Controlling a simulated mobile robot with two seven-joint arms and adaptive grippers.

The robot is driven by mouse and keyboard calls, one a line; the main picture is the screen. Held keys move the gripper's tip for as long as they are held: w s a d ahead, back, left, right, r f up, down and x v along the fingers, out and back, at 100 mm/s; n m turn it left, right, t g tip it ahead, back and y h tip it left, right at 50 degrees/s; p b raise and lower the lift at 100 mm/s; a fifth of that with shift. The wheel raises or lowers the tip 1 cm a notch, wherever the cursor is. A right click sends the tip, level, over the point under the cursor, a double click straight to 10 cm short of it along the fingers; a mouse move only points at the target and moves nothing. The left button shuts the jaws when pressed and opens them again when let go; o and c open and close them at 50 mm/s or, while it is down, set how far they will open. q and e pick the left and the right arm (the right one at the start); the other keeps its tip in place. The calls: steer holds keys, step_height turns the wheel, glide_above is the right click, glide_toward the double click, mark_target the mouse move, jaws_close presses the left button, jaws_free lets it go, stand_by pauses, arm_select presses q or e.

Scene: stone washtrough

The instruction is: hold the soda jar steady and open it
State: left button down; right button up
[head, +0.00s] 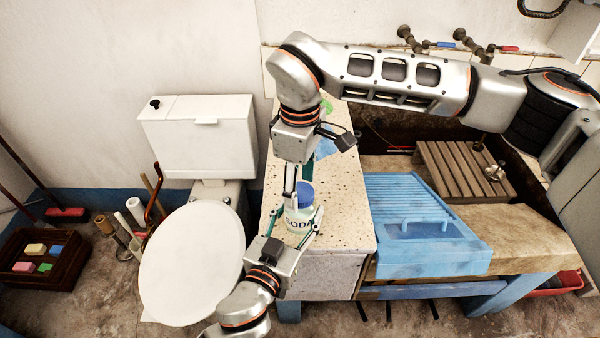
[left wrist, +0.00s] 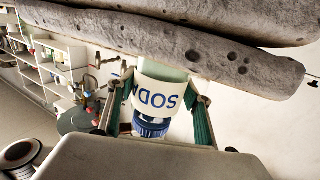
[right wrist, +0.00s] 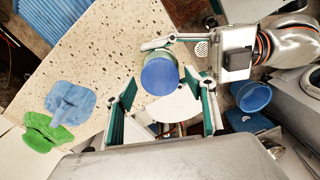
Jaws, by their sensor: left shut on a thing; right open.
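The soda jar (head: 299,222) is pale, with a dark "SODA" label and a blue lid (head: 306,192). It is upright at the speckled counter's near end. My left gripper (head: 303,222) is shut around its body from the front; in the left wrist view the jar (left wrist: 160,97) appears inverted between the fingers (left wrist: 162,105). The lid is on, as the right wrist view shows from above (right wrist: 160,76). My right gripper (head: 298,176) is open above the jar, its fingers pointing down. In the right wrist view the lid lies just beyond its fingertips (right wrist: 168,88), not gripped.
The speckled counter (head: 345,215) carries a blue cloth (right wrist: 72,101) and a green cloth (right wrist: 45,132). A blue ribbed washboard (head: 405,205) lies right of it, by the stone trough with a wooden rack (head: 465,165). A white toilet (head: 190,262) stands to the left.

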steer(key=shift+f, duration=0.2)
steer(key=c, duration=1.1)
steer(key=shift+c, duration=0.2)
